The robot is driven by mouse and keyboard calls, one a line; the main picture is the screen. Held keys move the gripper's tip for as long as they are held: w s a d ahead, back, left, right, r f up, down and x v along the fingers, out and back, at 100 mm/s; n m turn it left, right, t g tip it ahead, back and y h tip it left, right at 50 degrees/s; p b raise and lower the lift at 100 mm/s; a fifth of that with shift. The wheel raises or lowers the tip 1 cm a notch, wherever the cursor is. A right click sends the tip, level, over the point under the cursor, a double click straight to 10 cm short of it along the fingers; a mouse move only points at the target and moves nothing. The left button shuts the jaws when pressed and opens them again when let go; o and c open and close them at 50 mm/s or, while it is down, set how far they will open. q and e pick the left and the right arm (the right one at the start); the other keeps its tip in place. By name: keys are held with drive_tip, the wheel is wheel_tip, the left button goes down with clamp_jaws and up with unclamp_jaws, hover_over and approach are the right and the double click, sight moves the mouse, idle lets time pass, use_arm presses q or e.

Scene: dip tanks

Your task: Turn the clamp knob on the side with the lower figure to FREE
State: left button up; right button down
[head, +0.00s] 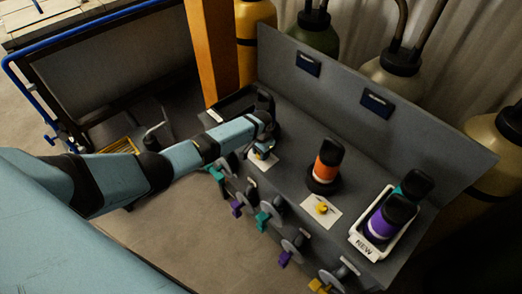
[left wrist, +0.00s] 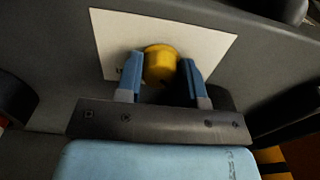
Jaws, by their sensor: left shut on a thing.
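My left gripper (head: 262,152) is shut on a yellow clamp knob at the left part of the grey bench. In the left wrist view the round yellow knob (left wrist: 160,64) sits between the two blue fingers, over a white card (left wrist: 112,32). The card's lettering is mostly hidden and I cannot read the knob's setting. A second yellow knob (head: 322,208) sits on its own white card to the right, in front of an orange cartridge with a black top (head: 328,164). Two dark displays, left (head: 308,64) and right (head: 377,103), are on the back panel; their figures are too small to read.
A white tray marked NEW (head: 366,247) holds purple (head: 385,222) and teal cartridges at the bench's right end. A black tray (head: 225,106) is at the left end, near a dark-topped thing (head: 265,103). Several coloured valve handles line the front edge. Gas cylinders stand behind.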

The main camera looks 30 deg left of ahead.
idle(0.5)
use_arm(q)
drive_tip(key=o, duration=0.9)
drive_tip(key=shift+r, duration=0.1)
wheel_tip(320, 180, up, 14)
drive_tip(key=shift+f, duration=0.15)
